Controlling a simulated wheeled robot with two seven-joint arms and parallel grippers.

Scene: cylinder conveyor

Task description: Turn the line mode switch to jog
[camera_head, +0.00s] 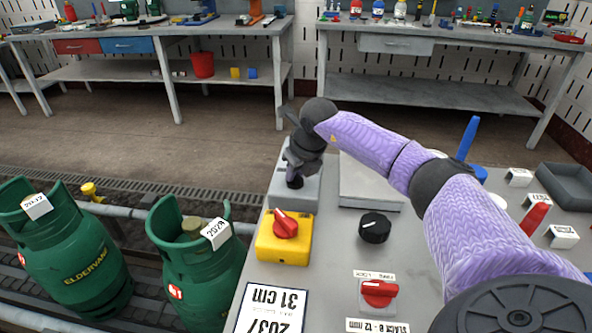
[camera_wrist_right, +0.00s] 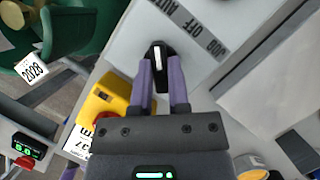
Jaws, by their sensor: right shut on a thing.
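The line mode switch (camera_wrist_right: 158,60) is a black knob with a white line, on a light grey box (camera_head: 283,187). Its label strip (camera_wrist_right: 190,28) reads JOG, OFF, AUTO beside it. In the wrist view the white line runs nearly straight up, roughly toward the AUTO end; I cannot tell the exact setting. My right gripper (camera_wrist_right: 161,75) is shut on the knob, one purple finger on each side. In the head view the right gripper (camera_head: 298,168) points down over the box, and the knob shows dark beneath it. My left gripper is not in view.
A yellow box with a red knob (camera_head: 284,223) stands just in front of the switch box. A black dial (camera_head: 374,228) and red switch (camera_head: 379,292) are on the panel to the right. Green gas cylinders (camera_head: 188,267) stand on the conveyor at left.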

